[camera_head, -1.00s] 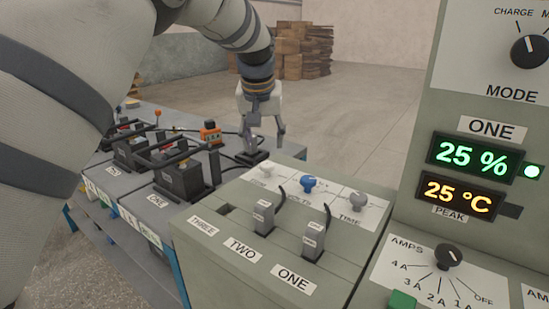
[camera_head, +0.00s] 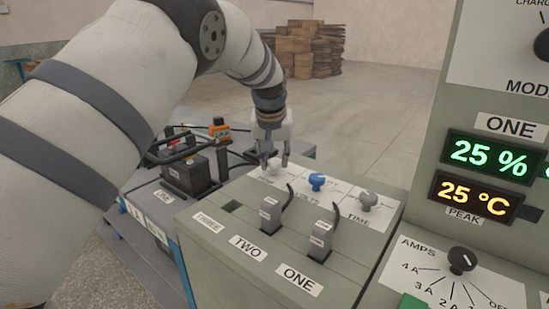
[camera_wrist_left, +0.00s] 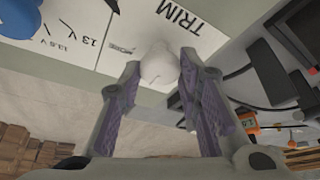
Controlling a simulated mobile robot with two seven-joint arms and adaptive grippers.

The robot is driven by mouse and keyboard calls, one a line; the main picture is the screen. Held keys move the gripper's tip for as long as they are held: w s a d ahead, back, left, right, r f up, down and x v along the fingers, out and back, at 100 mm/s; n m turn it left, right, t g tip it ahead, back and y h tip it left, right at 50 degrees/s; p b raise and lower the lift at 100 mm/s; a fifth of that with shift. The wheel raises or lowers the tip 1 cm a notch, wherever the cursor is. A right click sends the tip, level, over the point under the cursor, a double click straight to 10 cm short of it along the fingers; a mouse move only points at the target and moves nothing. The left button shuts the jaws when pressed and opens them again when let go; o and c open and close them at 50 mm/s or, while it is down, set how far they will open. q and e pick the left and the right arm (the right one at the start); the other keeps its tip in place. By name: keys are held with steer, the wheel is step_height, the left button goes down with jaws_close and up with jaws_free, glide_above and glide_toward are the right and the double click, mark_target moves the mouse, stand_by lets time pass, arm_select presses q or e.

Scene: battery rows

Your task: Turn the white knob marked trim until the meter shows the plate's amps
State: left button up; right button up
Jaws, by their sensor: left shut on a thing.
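The white trim knob (camera_head: 275,166) stands at the far left corner of the sloping panel. In the left wrist view the knob (camera_wrist_left: 159,68) sits between the two fingers, beside the printed word TRIM (camera_wrist_left: 178,15). My left gripper (camera_head: 276,160) is shut on the knob from above; in the left wrist view the gripper (camera_wrist_left: 160,66) has a purple-padded finger on each side of it. The knob's pointer is not readable. I see no meter reading in amps and no rating plate that I can read. My right gripper is not in view.
A blue knob (camera_head: 316,181) and a grey knob (camera_head: 368,201) stand right of the white one. Two levers (camera_head: 272,212) rise in front. The right cabinet shows 25 % (camera_head: 487,156), 25 °C (camera_head: 474,195) and an AMPS dial (camera_head: 461,260). Black batteries (camera_head: 188,172) stand left.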

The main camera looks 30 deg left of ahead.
arm_select(q)
steer(key=n+y, duration=0.1)
steer(key=n, duration=0.2)
steer(key=shift+f+g, duration=0.2)
steer(key=shift+g, duration=0.2)
steer(key=shift+r+n, duration=0.15)
steer(key=shift+n, duration=0.45)
steer(key=o, duration=1.1)
steer(key=v, duration=1.2)
steer(key=shift+w+d, duration=0.2)
